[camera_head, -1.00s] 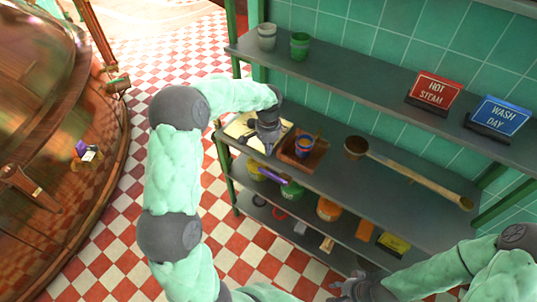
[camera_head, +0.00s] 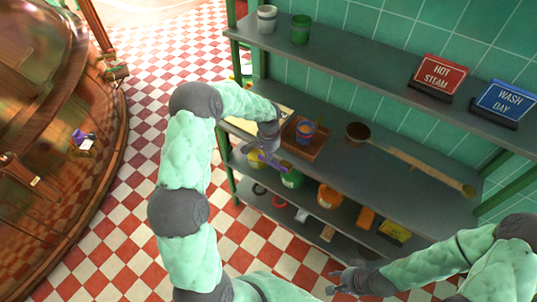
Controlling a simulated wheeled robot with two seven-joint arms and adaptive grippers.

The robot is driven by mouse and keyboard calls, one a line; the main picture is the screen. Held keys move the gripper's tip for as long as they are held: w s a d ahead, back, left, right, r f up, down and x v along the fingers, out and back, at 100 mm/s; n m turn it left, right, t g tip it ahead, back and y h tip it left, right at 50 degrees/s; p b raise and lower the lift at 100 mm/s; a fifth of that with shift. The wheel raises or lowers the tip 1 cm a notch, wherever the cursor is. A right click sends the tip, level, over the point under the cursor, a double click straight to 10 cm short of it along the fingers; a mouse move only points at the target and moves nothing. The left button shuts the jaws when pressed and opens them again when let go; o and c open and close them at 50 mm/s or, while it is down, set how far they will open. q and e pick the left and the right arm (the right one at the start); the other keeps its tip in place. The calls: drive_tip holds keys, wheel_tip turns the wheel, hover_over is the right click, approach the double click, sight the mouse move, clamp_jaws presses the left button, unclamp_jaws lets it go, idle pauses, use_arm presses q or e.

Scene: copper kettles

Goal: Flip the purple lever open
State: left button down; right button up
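A longer purple bar (camera_head: 277,164) shows at the shelf's front edge, just under my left gripper (camera_head: 262,154). Which of the two is the lever is not clear. My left gripper points down at the bar; whether it touches or grips it, I cannot tell. My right gripper (camera_head: 334,282) is at the lower right, fingers apart, empty, clear of both purple pieces.
The grey shelf unit (camera_head: 340,75) fills the right side. It bears a tray with a blue-banded cup (camera_head: 305,131), a long-handled ladle (camera_head: 410,160), jars and two signs. The checkered floor (camera_head: 110,235) between kettle and shelves is open.

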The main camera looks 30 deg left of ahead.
use_arm(q)
drive_tip(key=shift+a+f+h+p, duration=0.2)
drive_tip(key=shift+f+h+p, duration=0.2)
drive_tip(key=shift+h, duration=0.2)
drive_tip(key=shift+a+f+h, duration=0.15)
drive_tip(key=shift+f+h, duration=0.05)
drive_tip(key=shift+h, duration=0.2)
drive_tip(key=shift+a+f+h+p, duration=0.15)
drive_tip(key=shift+f+h+p, duration=0.15)
drive_tip(key=shift+f+h, duration=0.25)
drive_tip(key=shift+a+f, duration=0.1)
drive_tip(key=shift+f, duration=0.5)
drive_tip(key=shift+f+b, duration=1.05)
drive_tip(key=shift+f, duration=0.2)
drive_tip(key=shift+d+b+x, duration=0.15)
drive_tip(key=shift+b+x, duration=0.25)
drive_tip(key=shift+x, duration=0.35)
drive_tip(key=shift+d+b+x, duration=0.15)
drive_tip(key=shift+b+x, duration=0.25)
drive_tip(key=shift+x, duration=0.4)
drive_tip(key=shift+d, duration=0.1)
drive_tip(key=shift+r, duration=0.1)
